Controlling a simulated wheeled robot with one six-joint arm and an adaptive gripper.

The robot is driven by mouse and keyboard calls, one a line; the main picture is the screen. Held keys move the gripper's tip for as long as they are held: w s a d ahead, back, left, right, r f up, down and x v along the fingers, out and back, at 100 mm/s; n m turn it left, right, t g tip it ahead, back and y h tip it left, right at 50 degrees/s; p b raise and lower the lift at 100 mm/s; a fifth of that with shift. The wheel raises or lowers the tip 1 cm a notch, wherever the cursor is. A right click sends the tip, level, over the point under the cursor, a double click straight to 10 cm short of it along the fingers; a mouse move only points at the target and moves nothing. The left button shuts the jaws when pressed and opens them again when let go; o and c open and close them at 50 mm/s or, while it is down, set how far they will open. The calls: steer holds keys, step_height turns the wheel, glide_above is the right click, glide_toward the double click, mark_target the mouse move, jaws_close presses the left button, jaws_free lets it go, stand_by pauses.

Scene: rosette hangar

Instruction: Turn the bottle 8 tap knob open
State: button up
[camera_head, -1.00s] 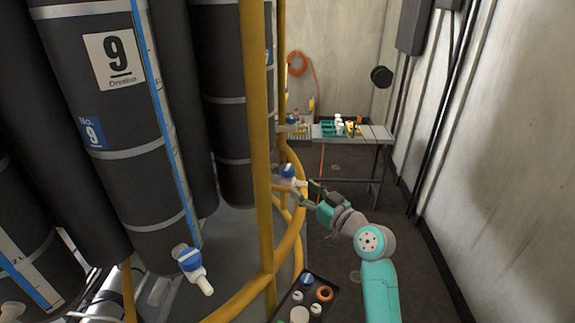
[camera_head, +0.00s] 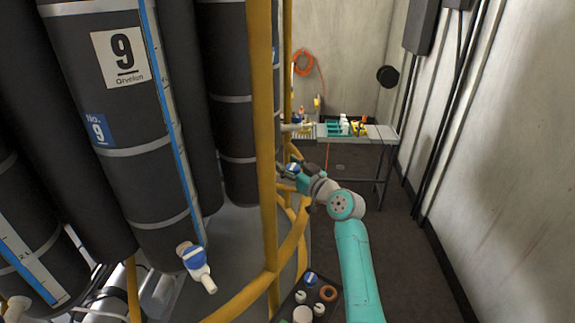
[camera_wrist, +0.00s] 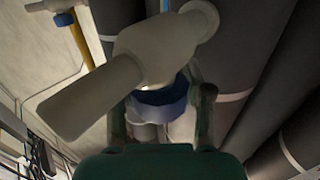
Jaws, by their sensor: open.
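The tap at my gripper has a pale body (camera_wrist: 150,48) and a blue knob (camera_wrist: 160,100) in the wrist view. Its number does not show. In the head view, the blue knob (camera_head: 292,167) is small and partly covered by my gripper (camera_head: 291,173). In the wrist view, my gripper (camera_wrist: 160,92) is open, with one finger on each side of the knob. I cannot tell whether either finger touches it. The pale spout crosses in front of the left finger. The tall dark bottle (camera_head: 232,110) behind the yellow post shows no readable number.
Bottle 9 (camera_head: 150,150) stands at left with its own blue-knobbed tap (camera_head: 193,257). A yellow post (camera_head: 263,130) and curved rail (camera_head: 240,298) are close to my arm. A table (camera_head: 372,134) stands at the back. Floor toward the right wall is clear.

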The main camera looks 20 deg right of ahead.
steer(key=shift+w+a, duration=0.1)
steer(key=shift+w, duration=0.1)
steer(key=c, duration=0.9)
steer(key=shift+a+f+n+g+y, duration=0.1)
steer(key=shift+n+g+y, duration=0.5)
steer(key=shift+y, duration=0.4)
steer(key=shift+s+n+g+y, duration=0.1)
steer(key=shift+n+g+y, duration=0.3)
steer(key=shift+n+y, duration=0.35)
steer(key=n+g+y, duration=0.3)
steer(key=g+y, duration=0.1)
steer(key=shift+s+a, duration=0.25)
steer(key=shift+a, duration=0.05)
steer(key=n+g+y, duration=0.1)
steer(key=n+g, duration=0.1)
steer(key=g, duration=0.1)
steer(key=s+n+g+y, duration=0.1)
steer(key=n+g+y, duration=0.1)
steer(key=g, duration=0.1)
steer(key=shift+a+n, duration=0.2)
steer(key=shift+n, duration=0.15)
steer(key=shift+s+n+g+y, duration=0.2)
steer(key=shift+n+g, duration=0.6)
steer(key=shift+g, duration=0.45)
steer(key=shift+s+n+g+y, duration=0.15)
steer(key=shift+n+g, duration=0.65)
steer(key=shift+g, duration=0.45)
stand_by(0.3)
stand_by(0.4)
